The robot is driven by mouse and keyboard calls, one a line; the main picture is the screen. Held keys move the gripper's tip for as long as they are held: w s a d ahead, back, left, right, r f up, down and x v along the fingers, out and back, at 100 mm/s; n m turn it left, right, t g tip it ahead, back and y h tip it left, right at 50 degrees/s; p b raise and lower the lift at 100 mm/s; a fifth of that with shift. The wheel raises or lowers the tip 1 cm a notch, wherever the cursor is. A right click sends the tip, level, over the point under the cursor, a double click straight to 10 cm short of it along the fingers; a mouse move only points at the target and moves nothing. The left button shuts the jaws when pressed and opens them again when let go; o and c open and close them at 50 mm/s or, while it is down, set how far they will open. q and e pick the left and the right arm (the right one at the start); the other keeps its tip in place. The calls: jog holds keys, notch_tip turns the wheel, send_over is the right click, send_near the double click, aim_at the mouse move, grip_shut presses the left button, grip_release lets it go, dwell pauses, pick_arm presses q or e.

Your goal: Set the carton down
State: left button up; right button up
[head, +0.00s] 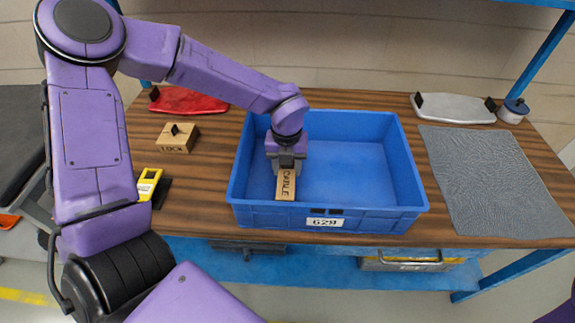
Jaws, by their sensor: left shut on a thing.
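The carton (286,187) is a small tan box with dark letters that look like "CABLE". It is in the left part of the blue crate (328,211), near its front wall. My left gripper (286,165) reaches down into the crate and is shut on the carton's upper end. Whether the carton touches the crate floor cannot be told. My right gripper is not in view.
The crate bears a label "629", and its right half is empty. On the wooden bench (210,210) are a tan box (177,143), a yellow device (148,184), a red panel (188,101), a pale panel (455,108), a grey mat (490,175) and a small round container (513,111).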

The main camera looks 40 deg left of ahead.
pick_arm(q)
jog(key=shift+f, duration=0.15)
jog(key=o, duration=1.2)
notch_tip(320, 180, up, 12)
jog(key=shift+r, duration=0.2)
